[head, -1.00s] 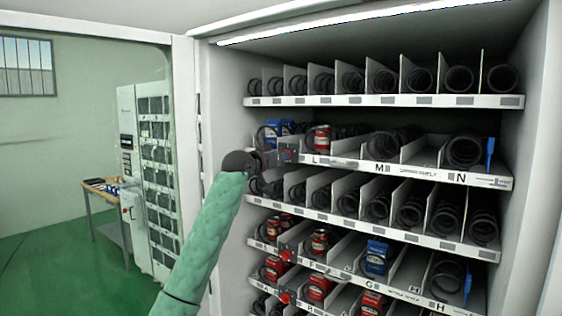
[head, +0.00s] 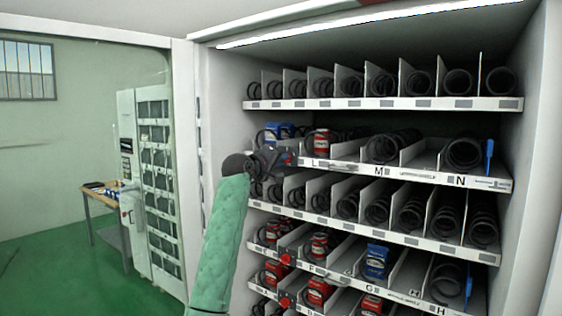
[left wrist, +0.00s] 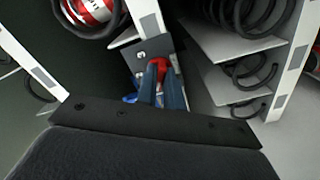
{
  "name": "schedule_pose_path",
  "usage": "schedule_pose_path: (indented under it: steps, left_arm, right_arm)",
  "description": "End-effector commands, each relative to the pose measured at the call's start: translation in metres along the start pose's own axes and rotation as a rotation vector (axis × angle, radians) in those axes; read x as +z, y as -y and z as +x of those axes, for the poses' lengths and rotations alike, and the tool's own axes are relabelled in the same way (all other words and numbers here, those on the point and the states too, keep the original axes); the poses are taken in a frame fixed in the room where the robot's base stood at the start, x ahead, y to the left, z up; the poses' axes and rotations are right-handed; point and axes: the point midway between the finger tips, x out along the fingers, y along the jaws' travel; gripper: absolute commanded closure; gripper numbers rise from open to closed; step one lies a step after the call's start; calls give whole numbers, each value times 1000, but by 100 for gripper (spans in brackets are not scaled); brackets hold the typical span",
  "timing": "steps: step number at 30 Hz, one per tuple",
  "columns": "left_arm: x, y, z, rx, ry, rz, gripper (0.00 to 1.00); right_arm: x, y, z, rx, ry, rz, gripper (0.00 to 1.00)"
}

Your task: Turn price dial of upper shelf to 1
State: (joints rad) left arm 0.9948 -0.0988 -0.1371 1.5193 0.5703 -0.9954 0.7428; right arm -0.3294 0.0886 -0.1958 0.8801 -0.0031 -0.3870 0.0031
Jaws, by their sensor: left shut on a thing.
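The upper shelf (head: 405,172), labelled L, M and N, runs across the open machine. At its left front end is the price dial, a red knob that shows in the left wrist view (left wrist: 159,64) on a grey plate (left wrist: 143,52). My left gripper (head: 286,159) reaches this end of the shelf from the left. In the left wrist view its two dark fingers (left wrist: 162,84) are shut on the red knob. The fingers cover part of the knob, and I cannot read its number. My right gripper is in no view.
A red can (head: 322,143) and a blue box (head: 279,132) stand on the upper shelf near my gripper. The machine's side wall (head: 222,120) is close on the left.

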Motion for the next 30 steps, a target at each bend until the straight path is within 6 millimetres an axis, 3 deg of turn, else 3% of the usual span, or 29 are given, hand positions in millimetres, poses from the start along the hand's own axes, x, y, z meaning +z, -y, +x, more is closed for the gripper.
schedule_pose_path:
  steps: [19,21,23,30]
  left_arm:
    - [-1,0,0,0,-2,-53,100]
    - [-1,0,0,0,-2,-53,81]
    - [-1,0,0,0,-1,-53,69]
    - [0,0,0,0,-1,-53,69]
  right_arm:
    - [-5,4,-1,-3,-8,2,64]
    - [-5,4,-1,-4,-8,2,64]
    - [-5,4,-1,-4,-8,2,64]
    - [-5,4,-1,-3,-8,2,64]
